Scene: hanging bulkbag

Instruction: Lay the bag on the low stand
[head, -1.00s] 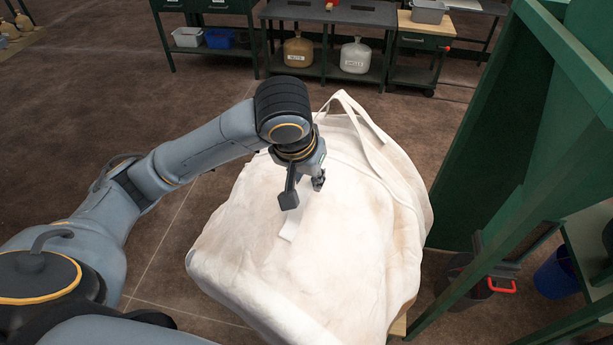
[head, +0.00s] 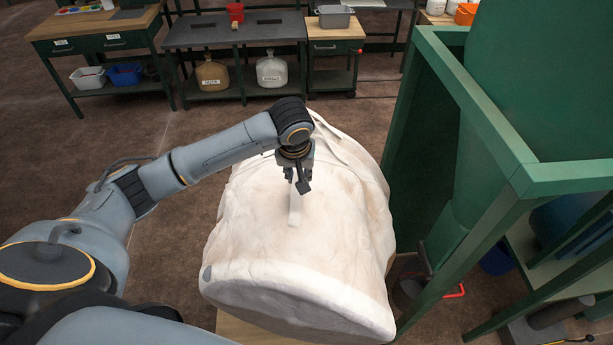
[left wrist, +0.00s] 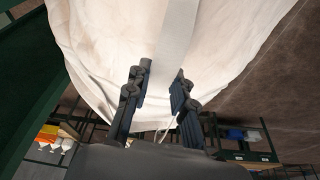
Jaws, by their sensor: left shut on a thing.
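A large cream-white cloth bulk bag (head: 320,220) fills the middle of the head view. It is tilted, with its flat, shaded end (head: 290,303) facing the front. My left gripper (head: 299,186) is shut on a pale strap (head: 295,208) on the bag's upper side. In the left wrist view the strap (left wrist: 176,38) runs between the fingers of the left gripper (left wrist: 159,88). A pale wooden top (head: 250,333), likely the low stand, shows below the bag's front end; whether they touch is hidden. My right gripper is not in view.
A green frame (head: 480,125) with a green panel stands close on the right of the bag. Grey and wooden workbenches (head: 235,32) with two jugs (head: 271,72) below stand at the back. Brown floor (head: 165,160) is clear left of the bag.

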